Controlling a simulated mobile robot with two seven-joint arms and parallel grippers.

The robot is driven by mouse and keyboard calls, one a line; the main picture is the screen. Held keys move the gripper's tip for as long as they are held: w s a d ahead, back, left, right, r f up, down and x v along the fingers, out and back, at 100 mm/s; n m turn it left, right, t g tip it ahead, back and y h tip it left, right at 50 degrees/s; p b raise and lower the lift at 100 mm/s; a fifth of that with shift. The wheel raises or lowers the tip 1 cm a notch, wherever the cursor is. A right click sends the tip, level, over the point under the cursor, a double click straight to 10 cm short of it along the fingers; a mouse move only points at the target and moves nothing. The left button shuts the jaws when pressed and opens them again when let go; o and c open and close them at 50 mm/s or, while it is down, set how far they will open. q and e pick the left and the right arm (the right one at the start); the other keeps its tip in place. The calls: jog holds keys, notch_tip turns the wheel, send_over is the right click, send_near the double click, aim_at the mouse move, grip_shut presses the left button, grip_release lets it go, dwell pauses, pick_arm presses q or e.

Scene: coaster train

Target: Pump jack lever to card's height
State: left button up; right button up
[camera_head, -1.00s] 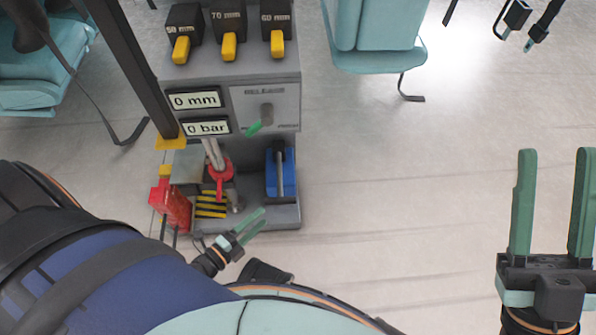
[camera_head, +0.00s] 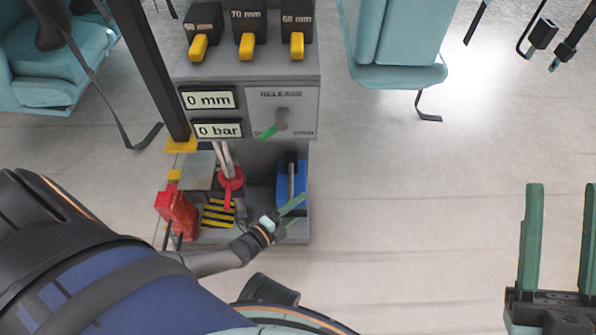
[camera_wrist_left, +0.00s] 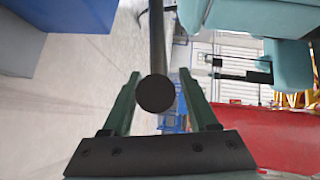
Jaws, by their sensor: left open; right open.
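The jack unit is a grey cabinet (camera_head: 300,75) with displays (camera_head: 209,98) reading 0 mm and 0 bar. At its foot stands a blue pump block (camera_head: 284,193) with an upright grey lever rod (camera_head: 291,180). My left gripper (camera_head: 294,210) is open just in front of the pump block. In the left wrist view a dark rod with a round black end (camera_wrist_left: 155,94) lies between the open fingers, with a gap on both sides; it looks like the lever. My right gripper (camera_head: 563,190) is open and empty at the far right. I cannot make out a card.
Black blocks marked 50, 70 and 60 mm with yellow levers (camera_head: 247,46) stand on top. A red box (camera_head: 177,215) is left of the pump. Teal seats (camera_head: 398,50) stand behind.

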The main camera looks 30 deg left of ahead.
pick_arm(q)
jog(key=shift+c, duration=0.3)
grip_shut()
dwell(1.1)
